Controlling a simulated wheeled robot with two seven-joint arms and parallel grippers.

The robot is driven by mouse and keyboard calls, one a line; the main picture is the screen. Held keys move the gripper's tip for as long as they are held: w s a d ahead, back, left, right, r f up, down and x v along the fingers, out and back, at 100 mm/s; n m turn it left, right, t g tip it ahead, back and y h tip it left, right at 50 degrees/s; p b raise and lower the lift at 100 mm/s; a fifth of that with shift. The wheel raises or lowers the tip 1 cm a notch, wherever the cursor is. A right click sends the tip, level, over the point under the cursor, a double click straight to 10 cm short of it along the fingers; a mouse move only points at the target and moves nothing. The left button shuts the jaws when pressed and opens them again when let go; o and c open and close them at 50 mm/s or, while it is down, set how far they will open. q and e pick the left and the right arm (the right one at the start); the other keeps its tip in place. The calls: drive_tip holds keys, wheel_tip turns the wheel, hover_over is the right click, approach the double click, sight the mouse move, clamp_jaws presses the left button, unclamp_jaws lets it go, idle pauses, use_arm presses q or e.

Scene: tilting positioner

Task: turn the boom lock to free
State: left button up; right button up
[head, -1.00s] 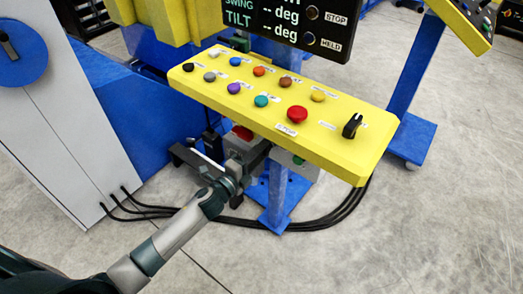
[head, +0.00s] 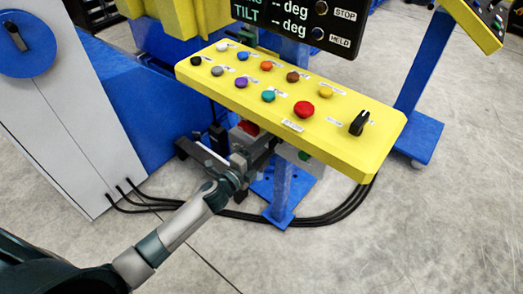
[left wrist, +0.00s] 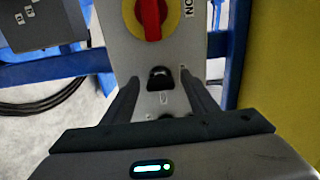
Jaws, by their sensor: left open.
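In the left wrist view a grey box face carries a red rotary switch (left wrist: 151,14) on a yellow plate and, nearer me, a small black knob (left wrist: 160,78). I cannot read a label that tells which control is the boom lock. My left gripper (left wrist: 157,82) is open, its two dark fingers on either side of the black knob, with gaps to it. In the head view my left gripper (head: 266,151) reaches under the yellow panel's front edge, which partly hides it and the box. My right gripper is not in view.
The yellow button panel (head: 235,104) overhangs my left gripper, with several coloured buttons and a black selector (head: 360,122). A blue post (head: 281,190) stands below it. Black cables (head: 325,214) curve along the floor. A grey cabinet with a blue disc (head: 28,45) stands left.

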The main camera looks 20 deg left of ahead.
use_arm(q)
drive_tip(key=shift+s, duration=0.1)
drive_tip(key=b+v, duration=0.3)
drive_tip(key=v, duration=1.4)
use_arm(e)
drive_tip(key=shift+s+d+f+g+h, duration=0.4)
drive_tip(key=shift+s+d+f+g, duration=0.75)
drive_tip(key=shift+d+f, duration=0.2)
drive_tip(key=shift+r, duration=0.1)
